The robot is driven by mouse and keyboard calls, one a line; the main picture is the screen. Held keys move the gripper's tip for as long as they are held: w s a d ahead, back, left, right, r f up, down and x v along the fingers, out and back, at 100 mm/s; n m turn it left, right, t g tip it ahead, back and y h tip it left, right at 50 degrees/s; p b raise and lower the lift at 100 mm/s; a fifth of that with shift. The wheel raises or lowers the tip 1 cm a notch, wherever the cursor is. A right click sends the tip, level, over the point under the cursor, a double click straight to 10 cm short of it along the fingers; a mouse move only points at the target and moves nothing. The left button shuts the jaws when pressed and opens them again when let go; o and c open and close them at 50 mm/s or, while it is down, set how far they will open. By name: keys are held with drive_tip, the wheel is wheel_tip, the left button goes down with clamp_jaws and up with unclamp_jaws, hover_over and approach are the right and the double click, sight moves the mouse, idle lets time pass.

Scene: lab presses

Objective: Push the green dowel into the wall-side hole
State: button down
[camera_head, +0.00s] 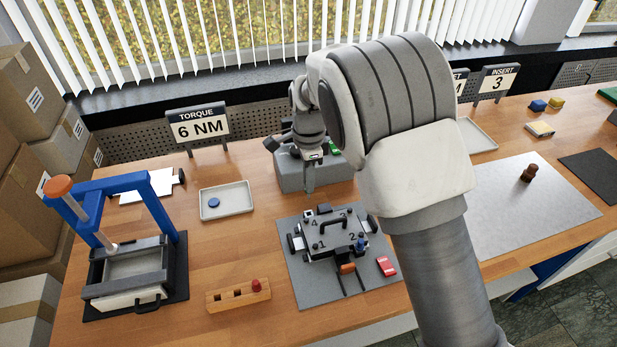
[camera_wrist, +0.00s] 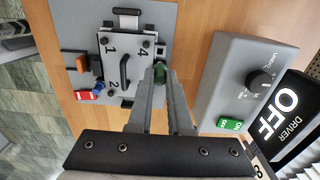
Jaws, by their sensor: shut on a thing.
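My gripper (camera_wrist: 160,80) is shut on the green dowel (camera_wrist: 160,71), which shows between the fingertips in the wrist view. The dowel is beside the right edge of the numbered plate (camera_wrist: 123,60); how far it is in a hole, or whether it touches, cannot be told. In the head view my gripper (camera_head: 309,185) points down behind the plate (camera_head: 328,238), and the dowel is not clearly seen there. The plate has a black handle and marks 1, 2 and 4; the fingers hide its near-right corner in the wrist view.
The plate sits on a grey mat (camera_head: 296,290) with a blue peg (camera_head: 361,244), an orange-tipped clamp (camera_head: 347,268) and a red piece (camera_head: 386,266). A grey driver box (camera_wrist: 243,75) stands close beside my gripper. A wooden block (camera_head: 238,296) and blue press (camera_head: 122,184) stand left.

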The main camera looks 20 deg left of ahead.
drive_tip(key=shift+f+b, duration=1.3)
drive_tip(key=shift+f, duration=1.25)
drive_tip(key=shift+f+b, duration=1.05)
drive_tip(key=shift+f, duration=1.05)
drive_tip(key=c, duration=0.8)
unclamp_jaws()
drive_tip(key=shift+o, duration=0.2)
wheel_tip(320, 180, up, 17)
drive_tip(key=shift+r, duration=0.3)
